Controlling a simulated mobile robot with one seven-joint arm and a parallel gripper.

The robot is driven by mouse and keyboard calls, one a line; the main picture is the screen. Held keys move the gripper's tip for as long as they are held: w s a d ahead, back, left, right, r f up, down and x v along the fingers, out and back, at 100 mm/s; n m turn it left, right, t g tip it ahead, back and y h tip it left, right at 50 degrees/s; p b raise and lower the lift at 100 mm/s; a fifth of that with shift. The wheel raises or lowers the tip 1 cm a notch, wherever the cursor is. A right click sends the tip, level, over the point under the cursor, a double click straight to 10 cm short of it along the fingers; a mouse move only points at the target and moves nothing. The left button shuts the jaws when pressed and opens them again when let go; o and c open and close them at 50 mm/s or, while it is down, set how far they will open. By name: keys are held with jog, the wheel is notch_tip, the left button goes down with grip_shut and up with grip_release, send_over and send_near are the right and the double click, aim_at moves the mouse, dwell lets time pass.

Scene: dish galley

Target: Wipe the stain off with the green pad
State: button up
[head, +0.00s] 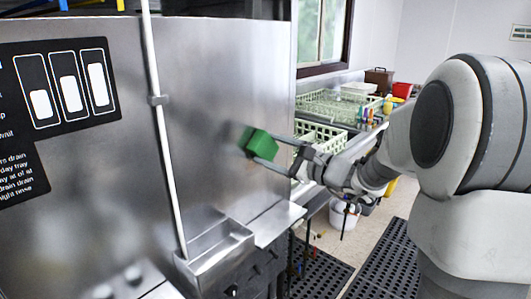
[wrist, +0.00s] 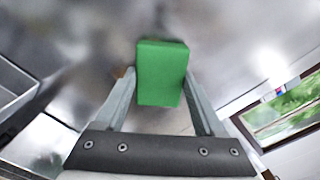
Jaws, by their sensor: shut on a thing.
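The green pad (head: 261,144) is a plain green block in front of the upright steel panel (head: 215,75), right of the white pipe. My gripper (head: 267,149) reaches in from the right and is shut on the pad, one finger on each side. In the wrist view the pad (wrist: 162,72) sits between the fingertips. I cannot tell whether the pad touches the steel. A dark blurred smudge shows on the steel just left of the pad; I cannot tell whether it is the stain or a reflection. The pad hides the steel behind it.
A white vertical pipe (head: 165,130) runs down the panel at left. A small steel trough (head: 216,254) juts out below. Green dish racks (head: 335,104) stand on the counter behind my arm. Black floor mats (head: 387,262) lie at lower right. A window (head: 322,32) is beyond the panel.

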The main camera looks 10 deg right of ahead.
jog(key=shift+w+d, duration=1.25)
jog(key=shift+d, duration=0.3)
jog(key=shift+b+v, duration=0.4)
jog(key=shift+v, duration=2.55)
jog(key=v, duration=0.3)
jog(key=shift+s, duration=0.1)
